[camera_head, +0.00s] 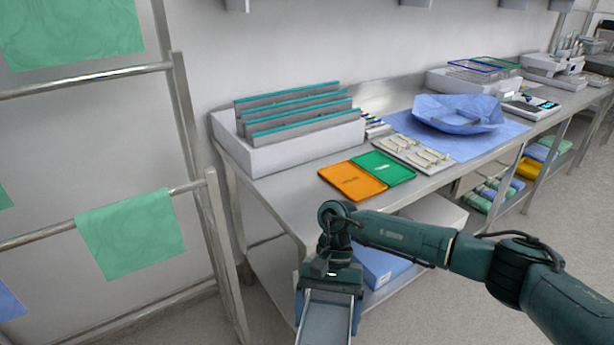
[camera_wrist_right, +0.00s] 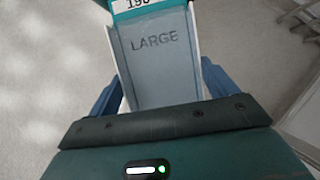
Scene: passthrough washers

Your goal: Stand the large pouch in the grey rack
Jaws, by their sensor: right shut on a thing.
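The large pouch (camera_wrist_right: 158,62) is in my right gripper (camera_wrist_right: 160,88). In the right wrist view it is pale grey with "LARGE" on it, a teal band and a white number label at its far end. In the head view the pouch (camera_head: 325,322) hangs below the right gripper (camera_head: 328,292), in front of the table's near end and cut off by the bottom edge. The pale grey rack (camera_head: 305,150) stands on the table's left end, up from the gripper. Several upright grey panels with teal top edges stand in it. My left gripper is not in view.
An orange tray (camera_head: 352,181) and a green tray (camera_head: 385,167) lie right of the rack. Beyond them are a tray of small metal parts (camera_head: 413,152) and a blue wrapped bundle (camera_head: 458,112). A rail stand with green cloths (camera_head: 130,232) is at left.

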